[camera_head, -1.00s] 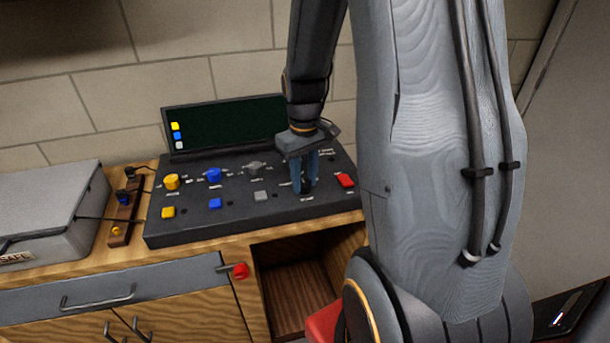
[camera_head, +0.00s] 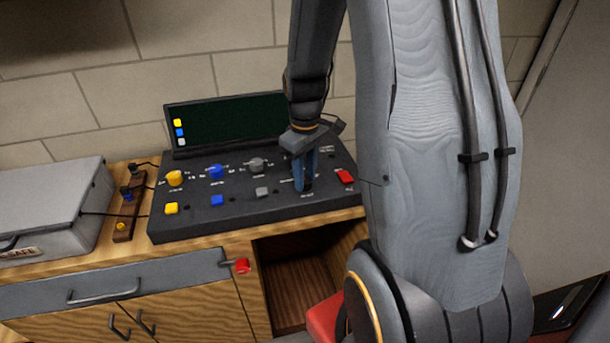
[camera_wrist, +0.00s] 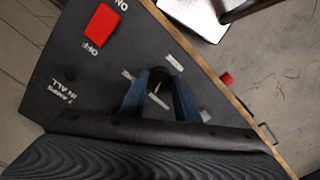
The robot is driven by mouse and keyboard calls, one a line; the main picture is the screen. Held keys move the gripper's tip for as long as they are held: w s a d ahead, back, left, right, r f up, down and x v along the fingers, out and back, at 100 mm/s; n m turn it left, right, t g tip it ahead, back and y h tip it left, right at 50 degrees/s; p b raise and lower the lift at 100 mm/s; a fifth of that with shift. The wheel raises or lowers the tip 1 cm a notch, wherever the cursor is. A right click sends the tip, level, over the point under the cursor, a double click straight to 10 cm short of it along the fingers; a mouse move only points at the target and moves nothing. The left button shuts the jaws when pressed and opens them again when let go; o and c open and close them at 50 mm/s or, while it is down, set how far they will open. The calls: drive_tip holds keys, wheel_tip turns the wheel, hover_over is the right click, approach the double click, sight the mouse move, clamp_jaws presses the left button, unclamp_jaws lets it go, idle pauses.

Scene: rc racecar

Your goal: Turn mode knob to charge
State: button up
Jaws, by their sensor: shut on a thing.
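A black control panel (camera_head: 235,215) stands on the wooden bench below a dark screen. My gripper (camera_head: 303,187) points down at the panel's right part, left of the red switch. In the wrist view, my gripper's two blue fingers (camera_wrist: 159,95) are shut on a dark round knob (camera_wrist: 158,83). A thin light line shows on the knob's top. I take this to be the mode knob; its label is too blurred to read.
Yellow (camera_head: 175,178), blue (camera_head: 216,172) and grey (camera_head: 257,165) knobs sit left of my gripper, with small buttons in front. The red switch (camera_head: 345,176) is close on the right; it also shows in the wrist view (camera_wrist: 102,25). A grey case (camera_head: 55,208) stands left.

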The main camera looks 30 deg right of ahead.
sight(305, 180)
drive_tip(key=o, duration=1.1)
drive_tip(key=shift+c, duration=0.2)
drive_tip(key=shift+r+b, duration=0.95)
drive_tip(key=shift+r, duration=3.05)
drive_tip(key=s+a+f, duration=0.1)
drive_tip(key=a, duration=0.1)
drive_tip(key=s+a+f+m+b, duration=0.1)
drive_tip(key=a, duration=0.2)
drive_tip(key=s+a+f+m+b, duration=0.1)
drive_tip(key=a, duration=0.1)
drive_tip(key=shift+s+a+f+t, duration=0.25)
drive_tip(key=shift+a+t, duration=0.1)
drive_tip(key=shift+t, duration=0.05)
drive_tip(key=s+a+f, duration=0.1)
drive_tip(key=s+a+m+b, duration=0.1)
drive_tip(key=s+a, duration=0.1)
drive_tip(key=s+a+f+m, duration=0.1)
drive_tip(key=a, duration=0.1)
drive_tip(key=shift+s+f+t, duration=0.15)
drive_tip(key=shift+f+t, duration=0.15)
drive_tip(key=shift+f, duration=0.05)
